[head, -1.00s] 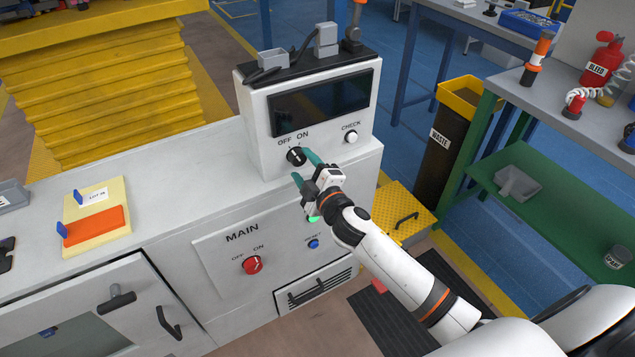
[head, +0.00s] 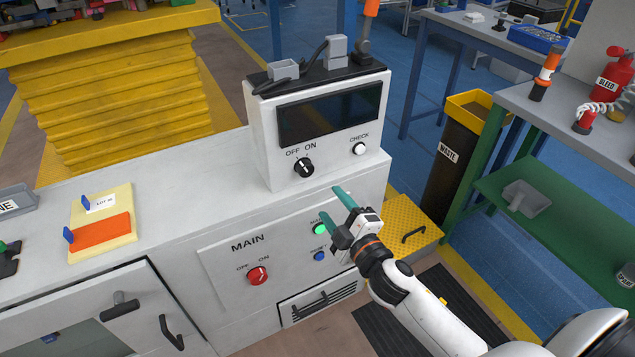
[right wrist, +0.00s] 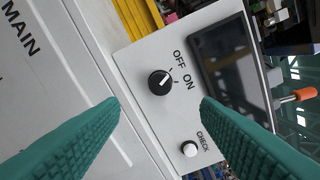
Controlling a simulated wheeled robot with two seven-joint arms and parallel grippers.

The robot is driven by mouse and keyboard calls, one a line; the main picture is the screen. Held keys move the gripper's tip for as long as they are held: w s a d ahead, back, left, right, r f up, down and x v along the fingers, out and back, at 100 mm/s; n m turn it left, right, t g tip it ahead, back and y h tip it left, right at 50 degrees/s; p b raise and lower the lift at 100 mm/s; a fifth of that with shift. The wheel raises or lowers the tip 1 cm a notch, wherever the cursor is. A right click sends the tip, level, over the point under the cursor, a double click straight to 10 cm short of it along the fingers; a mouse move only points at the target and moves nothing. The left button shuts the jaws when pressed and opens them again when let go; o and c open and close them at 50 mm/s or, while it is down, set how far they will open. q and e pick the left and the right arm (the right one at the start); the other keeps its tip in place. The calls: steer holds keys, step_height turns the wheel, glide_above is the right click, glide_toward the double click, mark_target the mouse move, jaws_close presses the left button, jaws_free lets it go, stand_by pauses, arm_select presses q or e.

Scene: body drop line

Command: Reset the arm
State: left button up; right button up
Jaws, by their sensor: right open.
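My right gripper (head: 332,204) is open and empty, in front of the control box's lower right side. In the right wrist view its two teal fingers (right wrist: 160,108) stand wide apart with nothing between the tips. The black OFF/ON knob (head: 303,167) is on the box front, up and left of the gripper and clear of it. The knob also shows in the right wrist view (right wrist: 160,82); its white mark points toward the lettering. My right arm reaches in from the lower right. My left gripper is not in view.
The control box (head: 262,140) has a dark screen (head: 330,112) and a white CHECK button (head: 359,149). Below, the MAIN panel (head: 225,265) has a red knob (head: 257,276), a lit green button (head: 320,228) and a blue button (head: 320,256). A waste bin (head: 450,165) stands to the right.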

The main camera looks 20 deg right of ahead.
step_height(320, 180, down, 18)
steer(key=s+d+m+g+h+p, duration=0.2)
steer(key=m+g, duration=0.1)
steer(key=g, duration=0.2)
steer(key=s+d+f+m+g, duration=0.1)
steer(key=s+f+m+g, duration=0.1)
steer(key=s+f, duration=0.45)
steer(key=s+f+m+g, duration=0.15)
steer(key=s+f, duration=0.25)
steer(key=f, duration=0.6)
steer(key=s+a+f+m+g+p, duration=0.1)
steer(key=s+f, duration=0.4)
steer(key=s, duration=0.5)
steer(key=s+a+f+m+g+p, duration=0.1)
steer(key=s+f+g, duration=0.3)
steer(key=s, duration=0.5)
steer(key=s+a+f+m+g, duration=0.1)
steer(key=s+f+m+g, duration=0.2)
steer(key=s, duration=0.7)
step_height(320, 180, down, 3)
steer(key=shift+s+r+p, duration=0.15)
steer(key=shift+s+p, duration=0.15)
steer(key=shift+p, duration=0.1)
steer(key=shift+a+g, duration=0.1)
steer(key=shift+g, duration=0.15)
